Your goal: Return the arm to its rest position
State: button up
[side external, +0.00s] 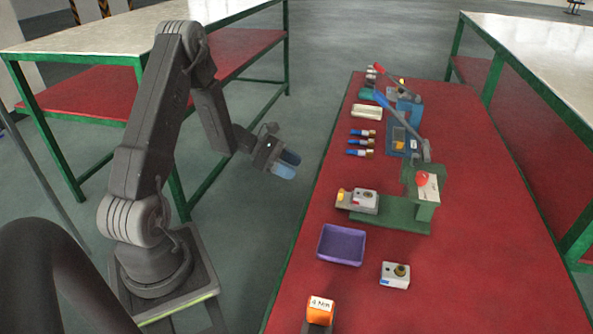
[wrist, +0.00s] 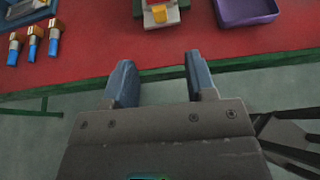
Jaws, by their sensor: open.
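My gripper (side external: 287,165) is open and empty. In the side external view it hangs in the air over the floor, to the left of the red table (side external: 478,190) and clear of its edge. In the wrist view my gripper (wrist: 160,80) shows two blue fingers spread apart, with nothing between them. The near table edge lies just beyond the fingertips. My arm is bent, with its upper part raised above the base and its forearm reaching toward the table.
On the table are a purple tray (side external: 341,245), a grey box (side external: 395,275), a green fixture (side external: 405,220), several blue cylinders (side external: 362,142), a blue lever press (side external: 400,130) and an orange block (side external: 320,311). A white-topped bench (side external: 100,35) stands behind my arm. Floor between is free.

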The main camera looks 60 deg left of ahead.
jog(key=s+d+r+m+g+y, duration=0.1)
jog(key=s+d+r+m+g, duration=0.1)
jog(key=d+r+m+g, duration=0.4)
jog(key=s+d+r+m+g, duration=0.1)
jog(key=s+d+r+m, duration=0.1)
jog(key=d+r+m, duration=0.65)
jog(key=s+d+r+m+t+y, duration=0.1)
jog(key=s+d+r+m+y, duration=0.2)
jog(key=s+m, duration=0.3)
jog(key=s+d+r+m+t+y, duration=0.2)
jog(key=s+d+r+m+y, duration=0.1)
jog(key=s, duration=0.5)
jog(key=d+m+y, duration=0.1)
jog(key=m+y, duration=0.1)
jog(key=m, duration=0.1)
jog(key=shift+r, duration=0.4)
